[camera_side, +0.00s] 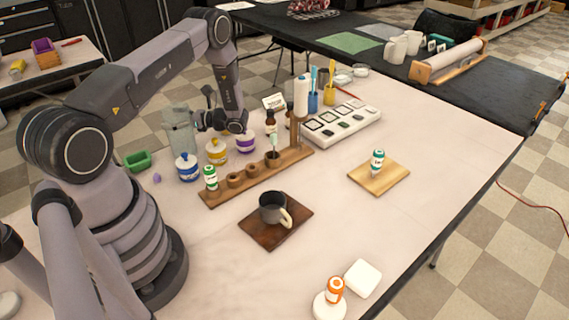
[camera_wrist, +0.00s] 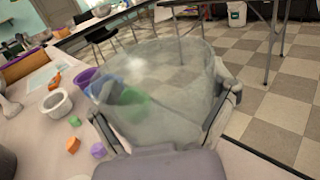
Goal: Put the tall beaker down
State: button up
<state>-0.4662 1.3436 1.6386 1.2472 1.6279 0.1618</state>
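The tall beaker (camera_side: 179,132) is clear glass and stands upright at the back left of the table in the side view, behind the white jars. In the wrist view the beaker (camera_wrist: 165,95) fills the middle, with a finger against each side. My gripper (camera_side: 203,118) is shut on it, reaching in from the right in the side view; the wrist view shows the gripper (camera_wrist: 165,115) too. The beaker's base is partly hidden by the blue-lidded jar, so I cannot tell whether it touches the table.
A wooden rack (camera_side: 258,177) stands further forward. The front middle holds a mug (camera_side: 271,209) on a dark board (camera_side: 259,236).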

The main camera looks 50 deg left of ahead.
jog(key=shift+o, duration=1.3)
